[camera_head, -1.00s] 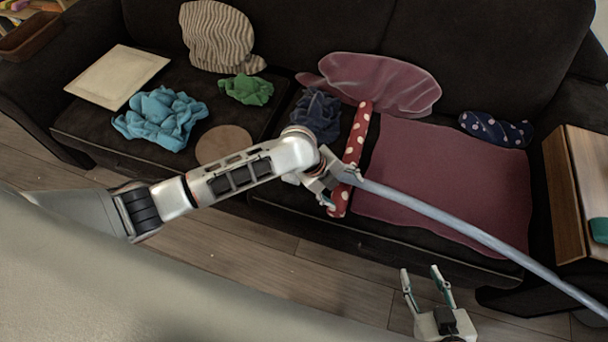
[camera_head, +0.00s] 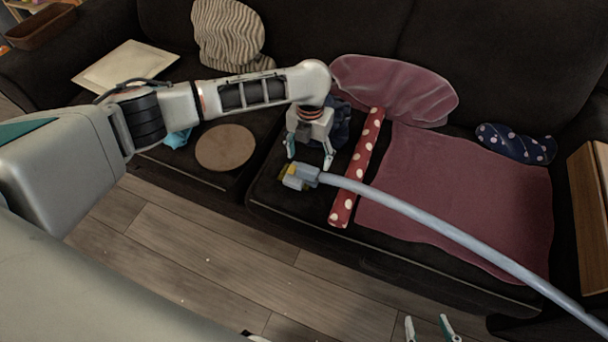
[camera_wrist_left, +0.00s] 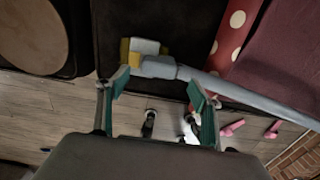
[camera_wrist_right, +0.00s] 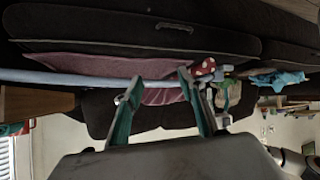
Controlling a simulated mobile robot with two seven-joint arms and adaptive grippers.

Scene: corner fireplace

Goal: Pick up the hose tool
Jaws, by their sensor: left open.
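The hose tool has a grey and yellow head (camera_head: 299,177) on the dark sofa seat, and its long pale grey hose (camera_head: 440,228) runs to the lower right across the polka-dot roll. The head also shows in the left wrist view (camera_wrist_left: 143,50), just beyond the fingertips. My left gripper (camera_head: 309,158) is open, pointing down beside the head. In its wrist view (camera_wrist_left: 157,86) nothing is held between the fingers. My right gripper (camera_head: 428,324) is open and empty at the bottom edge of the head view. It shows open in its own wrist view (camera_wrist_right: 158,90).
A red polka-dot roll (camera_head: 358,165) lies beside the tool head. A maroon cloth (camera_head: 455,190) covers the right seat, below a maroon cushion (camera_head: 395,90). A round brown disc (camera_head: 226,148) lies left of my left gripper. A wooden side table (camera_head: 590,205) stands at the right.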

